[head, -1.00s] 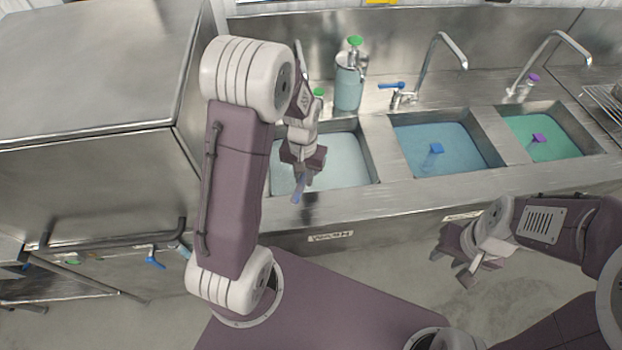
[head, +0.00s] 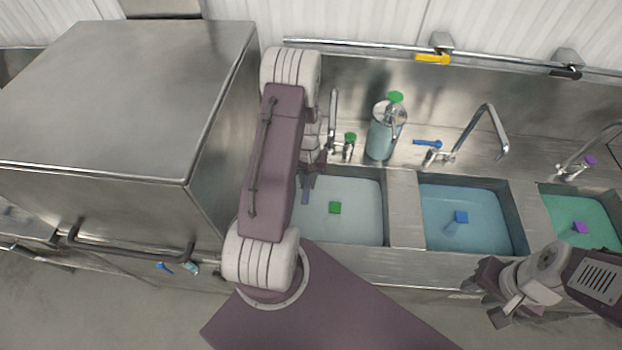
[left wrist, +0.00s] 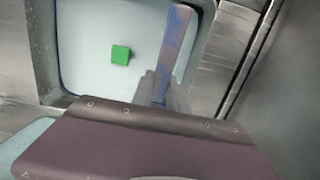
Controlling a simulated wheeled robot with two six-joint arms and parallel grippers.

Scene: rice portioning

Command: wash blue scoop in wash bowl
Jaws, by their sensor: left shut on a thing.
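My left gripper (head: 308,178) is shut on the blue scoop (head: 305,196), which hangs at the left side of the wash bowl (head: 393,210), the leftmost basin. In the left wrist view the scoop (left wrist: 175,48) is a long blue piece with brownish smears, near the bowl's wall. The arm hides part of it, and I cannot tell whether its end touches the water. The bowl holds pale water with a green block (head: 335,208). My right gripper (head: 494,296) is empty and open, in front of the sinks at lower right.
The middle basin (head: 462,222) has blue water and a blue block (head: 461,217). The right basin (head: 592,228) has green water and a purple block (head: 580,228). A green-topped dispenser (head: 381,135) and faucets stand behind. A large steel cabinet (head: 110,100) is at left.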

